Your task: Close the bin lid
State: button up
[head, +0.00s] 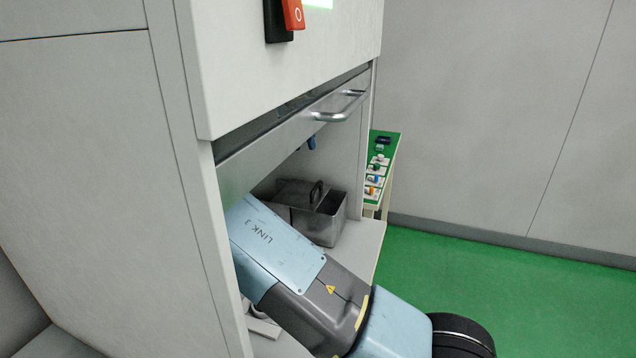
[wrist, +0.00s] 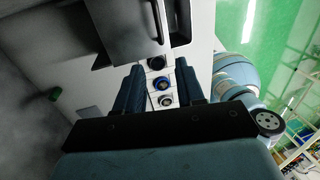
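The grey metal bin (head: 328,226) stands inside the open compartment of the cabinet in the head view. Its lid (head: 289,193), with a black handle (head: 317,194), is at the left of the bin, and part of the bin's opening shows to the right of it. My gripper is hidden in the head view behind my arm and the cabinet side. In the wrist view my gripper (wrist: 158,68) is open, its two dark fingers apart with nothing held between them. A grey metal body (wrist: 125,30), seemingly the bin, is ahead of the fingers at the top.
The raised cabinet front with a bar handle (head: 340,106) hangs above the compartment. A row of round fittings (wrist: 162,84) lies beyond the fingers. A green-topped bench (head: 383,160) with small parts stands behind. Green floor (head: 480,270) is clear at right.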

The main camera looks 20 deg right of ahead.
aim_at(314, 188)
jog(key=f, duration=0.4)
jog(key=s+d+f, duration=0.1)
jog(key=f, duration=0.3)
jog(key=d+f, duration=0.1)
jog(key=f, duration=0.3)
jog(key=shift+s+f, duration=0.35)
jog(key=shift+f, duration=0.05)
jog(key=shift+c, duration=0.2)
grip_shut()
